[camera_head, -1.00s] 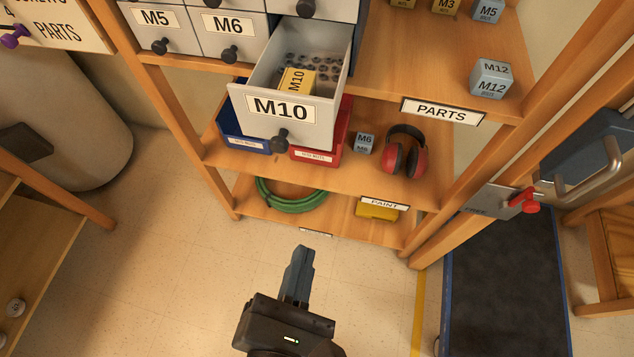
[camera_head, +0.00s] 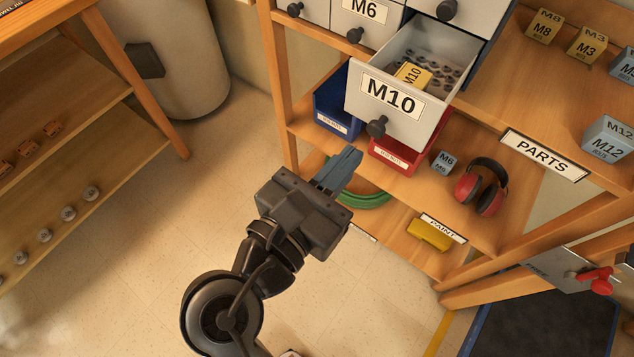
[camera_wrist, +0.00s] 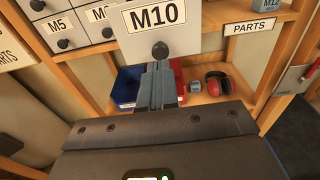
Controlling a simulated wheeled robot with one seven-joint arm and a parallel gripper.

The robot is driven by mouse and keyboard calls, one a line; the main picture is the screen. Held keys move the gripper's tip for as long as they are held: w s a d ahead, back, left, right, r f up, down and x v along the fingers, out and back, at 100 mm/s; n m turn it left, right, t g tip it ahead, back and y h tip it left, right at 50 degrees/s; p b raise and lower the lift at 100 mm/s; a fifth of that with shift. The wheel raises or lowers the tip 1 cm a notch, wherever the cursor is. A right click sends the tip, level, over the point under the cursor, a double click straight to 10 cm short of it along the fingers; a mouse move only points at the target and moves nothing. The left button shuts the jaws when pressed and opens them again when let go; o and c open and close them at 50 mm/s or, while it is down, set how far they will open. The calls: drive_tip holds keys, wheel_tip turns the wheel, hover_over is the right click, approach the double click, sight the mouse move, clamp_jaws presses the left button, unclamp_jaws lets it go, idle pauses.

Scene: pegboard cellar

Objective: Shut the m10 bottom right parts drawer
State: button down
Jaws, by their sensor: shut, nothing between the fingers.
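The M10 drawer (camera_head: 413,117) is the bottom right drawer of the parts cabinet. It stands pulled out, with a dark round knob (camera_head: 376,127) on its grey front. Inside it lie a yellow M10 box (camera_head: 412,76) and several dark nuts. My gripper (camera_head: 345,165) is shut and empty, below and a little left of the drawer front in the head view. In the wrist view the drawer front (camera_wrist: 184,38) is straight ahead, and the closed fingers (camera_wrist: 156,82) point up toward the knob (camera_wrist: 160,50). Whether they touch it cannot be told, but they look apart.
Blue (camera_head: 335,118) and red (camera_head: 392,157) bins sit on the shelf under the drawer. An M6 box (camera_head: 442,161) and red earmuffs (camera_head: 481,187) stand right of them. A green hose (camera_head: 362,197) lies lower. The floor at left is clear.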

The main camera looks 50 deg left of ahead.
sight(419, 76)
drive_tip(key=shift+x, duration=2)
drive_tip(key=shift+w+a+r+p, duration=0.1)
drive_tip(key=shift+w+p, duration=0.2)
drive_tip(key=shift+w, duration=0.15)
drive_tip(key=p+x, duration=0.1)
drive_tip(key=x, duration=0.3)
drive_tip(key=p+x, duration=0.1)
drive_tip(key=x, duration=0.4)
drive_tip(key=r+p+x, duration=0.1)
drive_tip(key=x, duration=0.4)
drive_tip(key=shift+w+a+f+p, duration=0.1)
drive_tip(key=shift+w+p, duration=0.1)
drive_tip(key=shift+p, duration=0.15)
drive_tip(key=shift+w, duration=0.35)
drive_tip(key=shift+w+r, duration=0.1)
drive_tip(key=shift+r, duration=0.1)
